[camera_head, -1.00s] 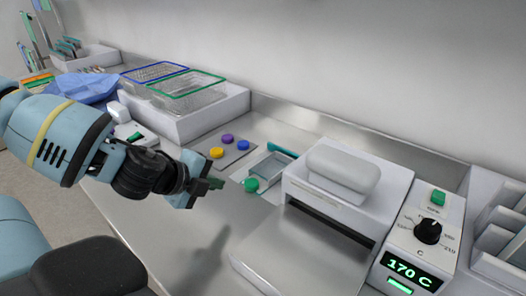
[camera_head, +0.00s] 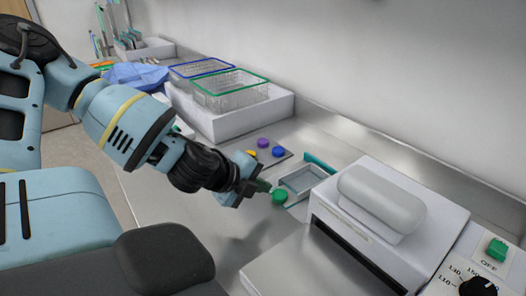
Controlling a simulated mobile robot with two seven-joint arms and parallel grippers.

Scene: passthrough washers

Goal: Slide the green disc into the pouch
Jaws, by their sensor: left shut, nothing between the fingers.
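The green disc (camera_head: 279,197) sits on the steel worktop, close to the near left edge of a small pale pouch (camera_head: 303,179) with a teal strip along its far side. The disc is outside the pouch. My left gripper (camera_head: 264,187) comes in from the left and is shut and empty. Its dark fingertips are right beside the disc, on its left; I cannot tell if they touch it. My right gripper is not in view.
A white sealer-like machine (camera_head: 400,215) stands to the right of the pouch. Purple (camera_head: 263,143), blue (camera_head: 278,152) and yellow (camera_head: 251,153) discs lie on a grey plate behind the gripper.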

